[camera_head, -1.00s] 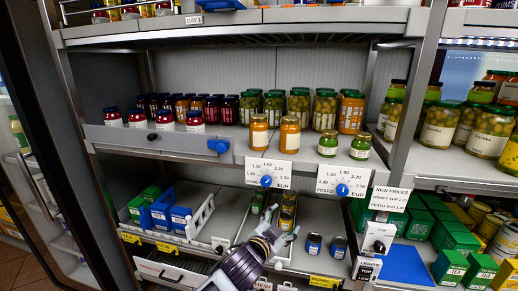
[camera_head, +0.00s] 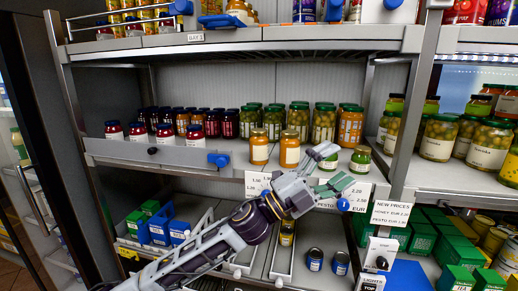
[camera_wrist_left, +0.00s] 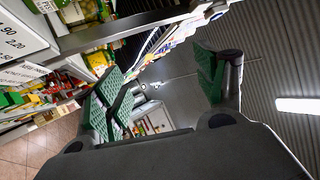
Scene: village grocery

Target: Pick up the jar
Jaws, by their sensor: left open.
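Two jars with orange contents stand at the front of the middle shelf, a left jar (camera_head: 259,148) and a right jar (camera_head: 290,152). To their right are two small green-lidded jars, one (camera_head: 328,163) partly hidden behind my gripper and one (camera_head: 361,160) in clear view. Which jar the task means, I cannot tell. My left gripper (camera_head: 333,168) is open and empty in front of the shelf edge by the green-lidded jars. The wrist view shows its green-padded fingers (camera_wrist_left: 165,85) spread, with no jar between them.
Rows of dark jars (camera_head: 228,124) and green-filled jars (camera_head: 323,124) stand behind. Price cards (camera_head: 257,183) hang on the shelf edge, partly covered by my arm. Blue boxes (camera_head: 180,232) and small cans (camera_head: 314,260) are on the lower shelf. An upright (camera_head: 405,110) divides the bays.

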